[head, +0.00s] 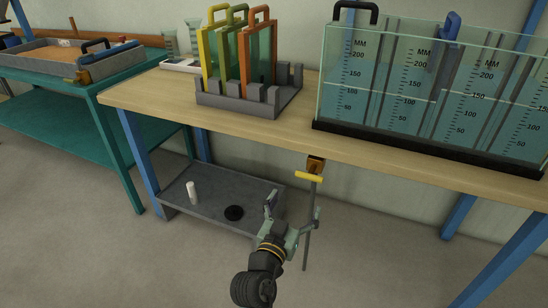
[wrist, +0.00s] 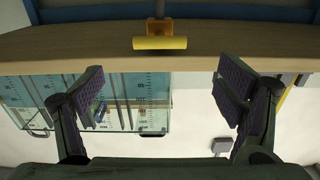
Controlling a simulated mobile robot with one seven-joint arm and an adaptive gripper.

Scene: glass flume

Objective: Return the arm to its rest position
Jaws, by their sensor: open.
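My gripper (head: 292,208) is open and empty in the head view, at the end of my dark arm, below the front edge of the wooden bench (head: 150,95). In the wrist view my gripper (wrist: 162,92) shows its two dark padded fingers spread wide with nothing between them. A yellow T-handle (head: 309,177) on an orange bracket sits at the bench's front edge, just above the gripper in the head view. The handle also shows in the wrist view (wrist: 160,43), apart from both fingers. A thin grey rod hangs below it, partly beside the fingers.
A glass flume tank (head: 330,105) with water and scales stands on the bench. A grey rack (head: 225,100) holds yellow, green and orange framed panels. A low grey shelf (head: 175,200) carries a white cylinder (head: 193,192) and a black disc (head: 234,212). A teal table (head: 60,125) stands left.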

